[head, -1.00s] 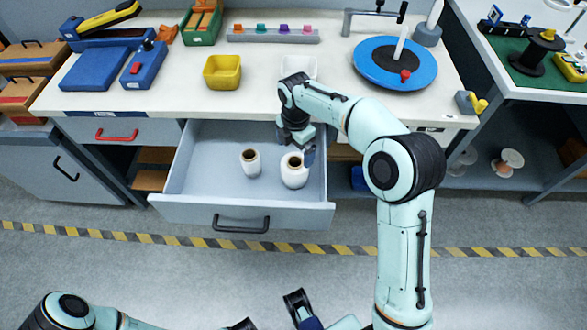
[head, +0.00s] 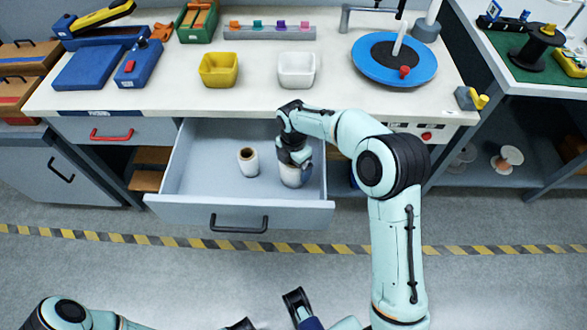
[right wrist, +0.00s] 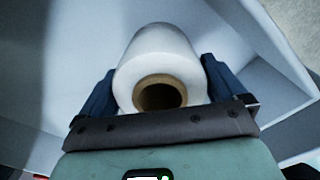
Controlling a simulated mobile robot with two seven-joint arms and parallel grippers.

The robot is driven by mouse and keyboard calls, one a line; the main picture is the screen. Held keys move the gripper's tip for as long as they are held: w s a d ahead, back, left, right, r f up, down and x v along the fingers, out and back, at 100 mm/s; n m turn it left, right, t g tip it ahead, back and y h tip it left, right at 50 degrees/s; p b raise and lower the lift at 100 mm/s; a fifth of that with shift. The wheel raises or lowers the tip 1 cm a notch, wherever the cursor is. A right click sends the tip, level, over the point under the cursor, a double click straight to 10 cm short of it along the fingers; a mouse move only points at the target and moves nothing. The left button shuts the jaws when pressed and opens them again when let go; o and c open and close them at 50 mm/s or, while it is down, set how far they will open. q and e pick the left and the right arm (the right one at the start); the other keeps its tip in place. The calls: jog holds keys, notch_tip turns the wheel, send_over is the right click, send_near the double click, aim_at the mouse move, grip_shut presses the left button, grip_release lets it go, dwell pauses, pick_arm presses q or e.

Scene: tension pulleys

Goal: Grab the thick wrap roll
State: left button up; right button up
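The thick wrap roll (head: 292,178) stands upright at the right side of the open drawer, partly hidden by my right gripper (head: 296,165). In the right wrist view the white thick roll (right wrist: 165,55), with its brown hollow core, sits between the two blue fingers of my right gripper (right wrist: 160,88). The fingers are spread wide, one on each side and close to the roll; contact cannot be told. A thinner wrap roll (head: 248,162) stands upright to its left. Parts of what seems to be my left gripper (head: 300,306) show at the bottom edge, cut off.
The grey drawer (head: 200,207) is pulled out below the white workbench (head: 190,98). Its right wall is close to the thick roll; its left floor is clear. A yellow bin (head: 218,70), a white bin (head: 296,70) and a blue turntable (head: 425,78) stand on the bench.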

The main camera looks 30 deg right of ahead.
jog(key=shift+r, duration=0.1)
jog(key=c, duration=0.8)
jog(key=shift+c, duration=0.2)
jog(key=shift+r, duration=0.1)
